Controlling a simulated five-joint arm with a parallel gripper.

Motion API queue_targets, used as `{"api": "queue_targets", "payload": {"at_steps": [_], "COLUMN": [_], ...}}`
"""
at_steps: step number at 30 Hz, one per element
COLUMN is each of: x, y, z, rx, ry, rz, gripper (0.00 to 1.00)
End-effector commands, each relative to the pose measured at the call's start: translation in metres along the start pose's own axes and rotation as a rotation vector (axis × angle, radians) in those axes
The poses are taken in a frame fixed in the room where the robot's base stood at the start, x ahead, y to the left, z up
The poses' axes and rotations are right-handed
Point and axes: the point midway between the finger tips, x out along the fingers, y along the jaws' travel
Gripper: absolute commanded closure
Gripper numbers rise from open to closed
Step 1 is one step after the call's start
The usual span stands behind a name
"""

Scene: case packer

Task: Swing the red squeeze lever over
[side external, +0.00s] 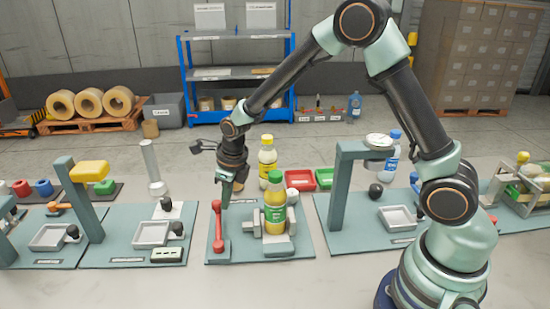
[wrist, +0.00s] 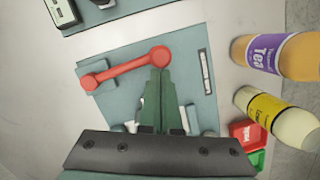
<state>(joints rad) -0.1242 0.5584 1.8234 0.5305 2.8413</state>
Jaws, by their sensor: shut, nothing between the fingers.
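The red squeeze lever (side external: 218,226) stands upright on the left side of a teal base plate (side external: 240,255) in the side view. In the wrist view the red lever (wrist: 125,68) runs from a round pivot at the lower left to a round knob at the upper right. My gripper (side external: 227,198) is shut and empty, pointing down just right of the lever's top. In the wrist view its fingertips (wrist: 158,72) are together at the knob's lower edge; whether they touch it I cannot tell. A bottle with a green label (side external: 275,210) stands between grey clamp blocks on the same plate.
A yellow-capped bottle (side external: 267,158) and red and green trays (side external: 312,179) stand behind the plate. A station with a white tray (side external: 152,233) is to the left. Another with an overhead post (side external: 340,190) is to the right. A purple-labelled tea bottle (wrist: 275,54) shows in the wrist view.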

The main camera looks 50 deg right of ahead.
Motion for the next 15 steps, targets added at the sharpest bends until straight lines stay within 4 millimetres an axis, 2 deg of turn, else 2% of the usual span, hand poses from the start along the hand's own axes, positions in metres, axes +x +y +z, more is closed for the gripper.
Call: {"api": "queue_targets", "payload": {"at_steps": [11, 15], "x": [0.004, 0.005], "y": [0.006, 0.010], "z": [0.023, 0.031], "rx": [-0.003, -0.095], "ry": [-0.008, -0.003], "rz": [0.004, 0.008], "gripper": [1.00, 1.00]}}
